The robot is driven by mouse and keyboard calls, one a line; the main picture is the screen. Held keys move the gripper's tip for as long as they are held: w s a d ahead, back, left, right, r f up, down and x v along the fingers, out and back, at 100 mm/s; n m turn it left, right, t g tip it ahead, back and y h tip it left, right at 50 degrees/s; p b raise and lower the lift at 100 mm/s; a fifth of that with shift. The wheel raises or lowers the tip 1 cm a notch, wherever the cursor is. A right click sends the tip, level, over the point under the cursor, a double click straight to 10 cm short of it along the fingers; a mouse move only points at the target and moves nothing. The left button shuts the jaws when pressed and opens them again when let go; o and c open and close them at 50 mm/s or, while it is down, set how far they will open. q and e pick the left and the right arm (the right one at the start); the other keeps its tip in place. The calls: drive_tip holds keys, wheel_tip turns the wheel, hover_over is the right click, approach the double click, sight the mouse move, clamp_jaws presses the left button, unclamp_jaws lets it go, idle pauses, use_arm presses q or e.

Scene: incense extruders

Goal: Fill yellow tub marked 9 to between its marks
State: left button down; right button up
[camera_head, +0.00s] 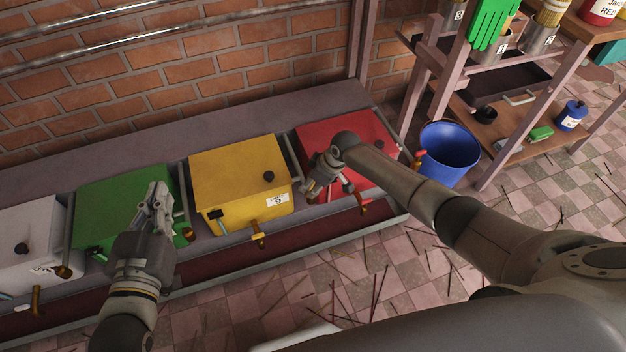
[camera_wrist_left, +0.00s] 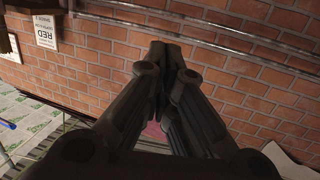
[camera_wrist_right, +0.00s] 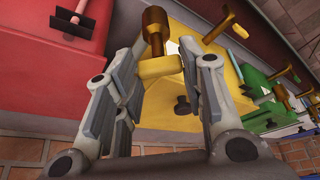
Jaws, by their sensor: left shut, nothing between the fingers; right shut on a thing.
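The yellow tub (camera_head: 238,175) stands between the green and red tubs, with a lid, a dark knob (camera_head: 268,177) and a white label (camera_head: 278,199) too small to read surely. A brass tap (camera_head: 257,236) is on its front. My right gripper (camera_head: 335,186) is by the gap between the yellow and red tubs. In the right wrist view it (camera_wrist_right: 160,80) is shut on the yellow handle (camera_wrist_right: 160,66) of a brass valve (camera_wrist_right: 155,28). The tub's fill level and marks do not show. My left gripper (camera_head: 158,192) is shut and empty above the green tub.
The green tub (camera_head: 105,205), a grey tub (camera_head: 30,230) and the red tub (camera_head: 365,145) stand in the same row. A blue bucket (camera_head: 449,152) stands on the floor at right, beside a shelf rack (camera_head: 490,125). Thin sticks litter the tiled floor.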

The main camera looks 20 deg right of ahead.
drive_tip(key=shift+r+m+p, duration=0.1)
drive_tip(key=shift+m+p, duration=0.5)
drive_tip(key=shift+p, duration=0.25)
drive_tip(key=shift+a+m+t+h+p, duration=0.1)
drive_tip(key=shift+m+t+h+p, duration=0.3)
drive_tip(key=shift+m+p, duration=0.45)
use_arm(q)
drive_tip(key=s+a+f+g+y, duration=0.3)
drive_tip(key=s+a+f+g, duration=0.2)
drive_tip(key=s+f+g, duration=0.5)
wheel_tip(320, 180, down, 3)
drive_tip(key=shift+s+f+n, duration=0.1)
drive_tip(key=shift+s+n, duration=0.2)
drive_tip(key=shift+s, duration=0.85)
drive_tip(key=shift+a, duration=0.1)
use_arm(e)
drive_tip(key=o, duration=1)
drive_tip(key=v, duration=1.2)
